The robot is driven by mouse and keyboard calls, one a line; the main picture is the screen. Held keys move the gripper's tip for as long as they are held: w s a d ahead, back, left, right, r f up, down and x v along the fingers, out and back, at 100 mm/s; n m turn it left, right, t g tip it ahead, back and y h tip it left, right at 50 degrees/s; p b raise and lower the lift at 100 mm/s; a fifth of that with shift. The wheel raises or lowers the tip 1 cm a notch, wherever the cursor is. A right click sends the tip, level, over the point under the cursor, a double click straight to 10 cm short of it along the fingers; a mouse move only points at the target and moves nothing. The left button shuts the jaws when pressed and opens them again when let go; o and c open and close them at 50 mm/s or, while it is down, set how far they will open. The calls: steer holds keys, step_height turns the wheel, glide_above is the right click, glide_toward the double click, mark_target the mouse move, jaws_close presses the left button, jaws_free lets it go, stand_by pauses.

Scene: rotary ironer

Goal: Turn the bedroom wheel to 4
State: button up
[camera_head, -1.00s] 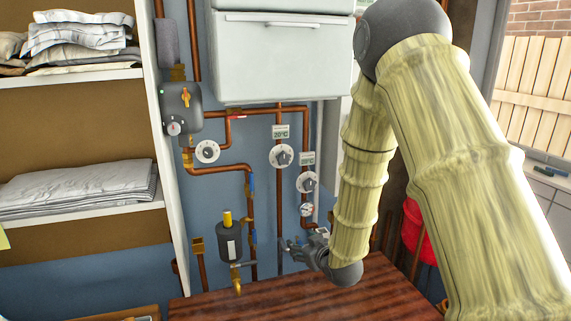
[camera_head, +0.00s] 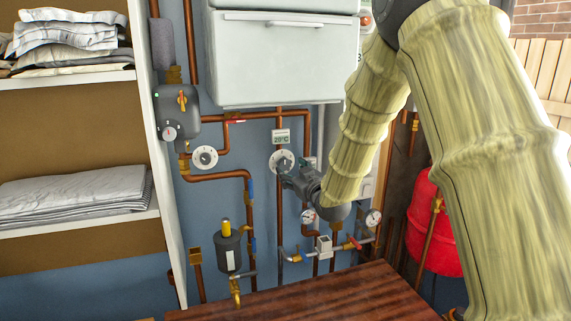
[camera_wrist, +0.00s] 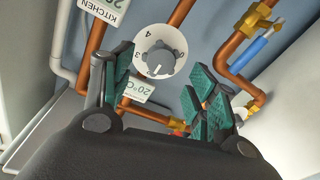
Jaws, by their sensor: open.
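A white numbered wheel (camera_head: 281,160) with a grey knob sits on a copper pipe, under a 20°C tag (camera_head: 280,137). In the wrist view the same wheel (camera_wrist: 160,52) shows digits including 3 and 4, with its tag (camera_wrist: 135,88) upside down below it. No label reading bedroom is legible, so I cannot tell whether this is the bedroom wheel. My gripper (camera_head: 288,179) is just below and in front of this wheel. In the wrist view my gripper (camera_wrist: 162,88) is open, its green-padded fingers apart with the wheel beyond them. Nothing is held.
Another white wheel (camera_head: 204,157) is to the left. A KITCHEN label (camera_wrist: 105,10) shows in the wrist view. Copper pipes, a grey controller (camera_head: 176,113), a dark cylinder (camera_head: 229,250) and gauges (camera_head: 373,217) crowd the wall. A wooden top (camera_head: 290,298) lies below; a red tank (camera_head: 430,222) is right.

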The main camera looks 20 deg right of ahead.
mark_target(285, 165)
steer(key=shift+w+a+p, duration=0.2)
steer(key=shift+w+p, duration=0.15)
steer(key=shift+w, duration=0.9)
steer(key=shift+w+a+p, duration=0.2)
steer(key=shift+w+p, duration=0.1)
steer(key=shift+w, duration=0.95)
steer(key=c, duration=1)
